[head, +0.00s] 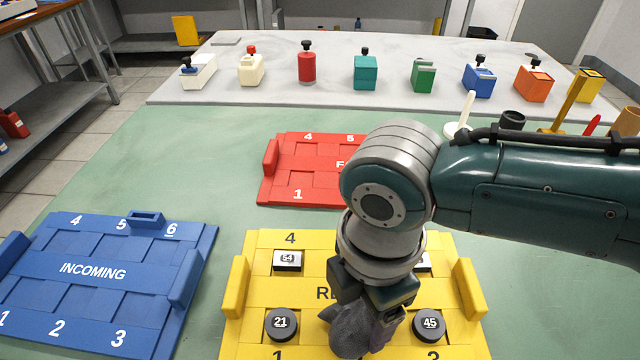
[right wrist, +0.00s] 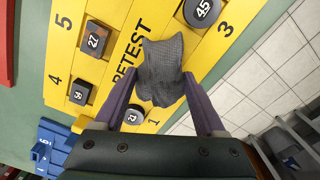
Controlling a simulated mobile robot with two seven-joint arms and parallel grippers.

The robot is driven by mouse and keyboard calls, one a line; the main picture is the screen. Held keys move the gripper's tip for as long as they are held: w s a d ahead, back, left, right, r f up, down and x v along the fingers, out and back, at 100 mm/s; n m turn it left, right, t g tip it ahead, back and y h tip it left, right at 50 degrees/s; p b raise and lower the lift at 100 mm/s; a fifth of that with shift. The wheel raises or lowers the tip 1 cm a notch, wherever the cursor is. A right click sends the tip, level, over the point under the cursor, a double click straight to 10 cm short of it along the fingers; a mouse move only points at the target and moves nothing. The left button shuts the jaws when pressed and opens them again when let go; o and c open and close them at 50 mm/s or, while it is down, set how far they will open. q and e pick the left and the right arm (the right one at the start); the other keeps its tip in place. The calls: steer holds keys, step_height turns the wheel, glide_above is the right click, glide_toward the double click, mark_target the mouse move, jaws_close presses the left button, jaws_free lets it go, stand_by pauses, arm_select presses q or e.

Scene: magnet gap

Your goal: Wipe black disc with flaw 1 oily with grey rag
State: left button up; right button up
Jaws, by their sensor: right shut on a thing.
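My right gripper (head: 372,308) is shut on the grey rag (head: 350,331) above the front middle of the yellow RETEST tray (head: 262,240). In the right wrist view the rag (right wrist: 162,68) hangs bunched between the two purple fingers. A black disc marked 21 (head: 281,323) sits at slot 1, left of the rag. A black disc marked 45 (head: 429,324) sits at slot 3, right of it. They also show in the wrist view as disc 21 (right wrist: 133,114) and disc 45 (right wrist: 202,11). The rag hides what is under it. No flaw marking is readable. My left gripper is out of view.
Dark blocks with white labels sit at slot 4 (head: 288,260) and slot 5 (right wrist: 95,39). A blue INCOMING tray (head: 105,290) lies left and a red tray (head: 290,180) behind. Several bottles and containers (head: 307,66) line the back. My right arm hides part of the red tray.

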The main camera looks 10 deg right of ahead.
steer(key=shift+w+d, duration=0.1)
steer(key=shift+d, duration=0.35)
steer(key=shift+a, duration=0.1)
steer(key=shift+s+a, duration=0.15)
steer(key=shift+a, duration=0.5)
steer(key=shift+s+a, duration=0.15)
steer(key=shift+a, duration=0.5)
steer(key=shift+d, duration=0.15)
steer(key=shift+w+d+p, duration=0.15)
steer(key=shift+d, duration=0.5)
steer(key=shift+w+d+p, duration=0.15)
steer(key=shift+d, duration=0.5)
steer(key=shift+a, duration=0.1)
